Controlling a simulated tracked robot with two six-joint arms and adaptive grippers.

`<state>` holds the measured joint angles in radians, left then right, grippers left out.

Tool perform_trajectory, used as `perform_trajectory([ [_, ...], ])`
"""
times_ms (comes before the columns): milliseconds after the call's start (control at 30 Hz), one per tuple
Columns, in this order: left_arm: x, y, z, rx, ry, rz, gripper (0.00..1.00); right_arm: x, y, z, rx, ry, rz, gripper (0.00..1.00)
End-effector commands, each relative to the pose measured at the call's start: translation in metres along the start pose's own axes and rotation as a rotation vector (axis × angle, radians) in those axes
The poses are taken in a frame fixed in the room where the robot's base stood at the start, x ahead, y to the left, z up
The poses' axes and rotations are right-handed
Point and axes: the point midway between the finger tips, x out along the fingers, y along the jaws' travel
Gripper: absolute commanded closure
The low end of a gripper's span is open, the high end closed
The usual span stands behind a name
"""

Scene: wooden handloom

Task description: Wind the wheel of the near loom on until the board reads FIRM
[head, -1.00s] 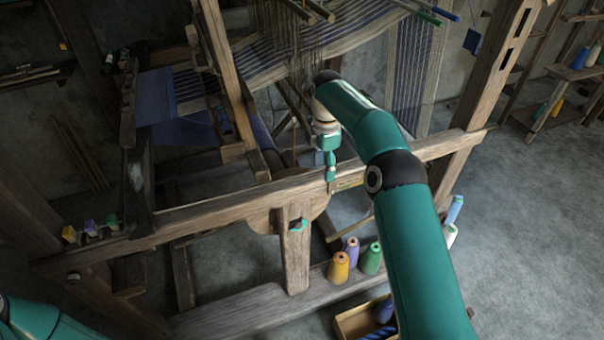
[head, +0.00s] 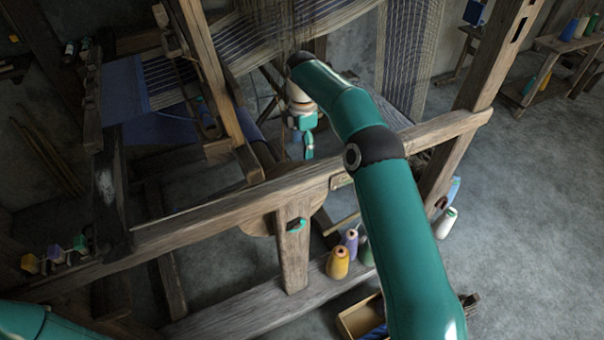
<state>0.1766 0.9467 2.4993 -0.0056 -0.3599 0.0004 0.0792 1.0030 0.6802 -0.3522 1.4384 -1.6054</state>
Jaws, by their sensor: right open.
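The near loom (head: 220,203) is a brown wooden frame with a long front beam. A round wooden disc (head: 257,224), seemingly its wheel, sits behind the post under the beam; the beam and post hide much of it. A small teal piece (head: 297,225) is on the post. My right gripper (head: 308,152) points down just beyond the beam, above and slightly right of the disc, apart from it. It is open, with nothing visible in it. My left gripper is out of view; only part of that arm shows at lower left. I cannot make out a readable board.
Yellow and purple thread cones (head: 339,263) stand on the lower plank, with a green one partly behind my right arm. An open wooden box (head: 358,318) lies at bottom. A white cone (head: 446,223) stands right of the arm. The floor at right is clear.

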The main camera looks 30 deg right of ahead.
Motion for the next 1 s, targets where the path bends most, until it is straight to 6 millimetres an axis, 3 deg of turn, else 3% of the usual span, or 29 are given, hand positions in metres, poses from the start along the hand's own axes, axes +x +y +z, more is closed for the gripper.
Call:
perform_trajectory([
  [300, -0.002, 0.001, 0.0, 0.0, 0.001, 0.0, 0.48, 0.07, -0.001, 0.0, 0.0, 0.001, -0.005, 0.39],
  [500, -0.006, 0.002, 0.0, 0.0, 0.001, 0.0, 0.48, 0.101, 0.0, 0.0, 0.001, 0.0, -0.002, 0.39],
  [700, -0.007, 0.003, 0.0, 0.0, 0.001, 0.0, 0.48, 0.116, 0.0, 0.0, 0.001, 0.0, 0.0, 0.39],
  [1000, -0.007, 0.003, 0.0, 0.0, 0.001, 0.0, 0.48, 0.118, 0.0, 0.0, 0.001, 0.0, 0.0, 0.39],
])
